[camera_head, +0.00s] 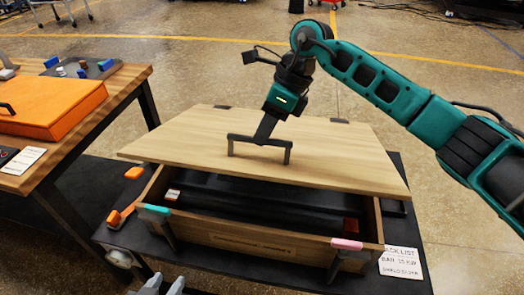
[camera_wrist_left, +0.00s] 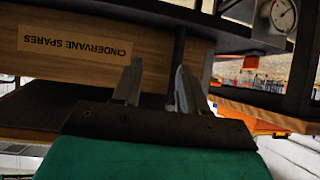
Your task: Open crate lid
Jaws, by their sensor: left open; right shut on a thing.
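The wooden crate (camera_head: 240,238) stands on a black-topped table, with its light wooden lid (camera_head: 335,155) raised at the front and tilted. Dark contents show through the gap. My right gripper (camera_head: 263,137) is shut on the dark lid handle (camera_head: 245,139). My left gripper (camera_head: 164,286) is open and empty at the bottom of the head view, in front of the crate. In the left wrist view, its spread fingers (camera_wrist_left: 157,85) are near the crate front, whose spares label (camera_wrist_left: 75,42) appears upside down. Levers with teal (camera_head: 154,209) and pink (camera_head: 346,244) tips sit on the crate's front.
Orange items (camera_head: 122,215) lie left of the crate, and a paper note (camera_head: 401,263) lies at its right. A wooden workbench (camera_head: 120,85) with an orange case (camera_head: 55,105) stands at the left. Open floor lies behind. A round gauge (camera_wrist_left: 283,14) shows in the left wrist view.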

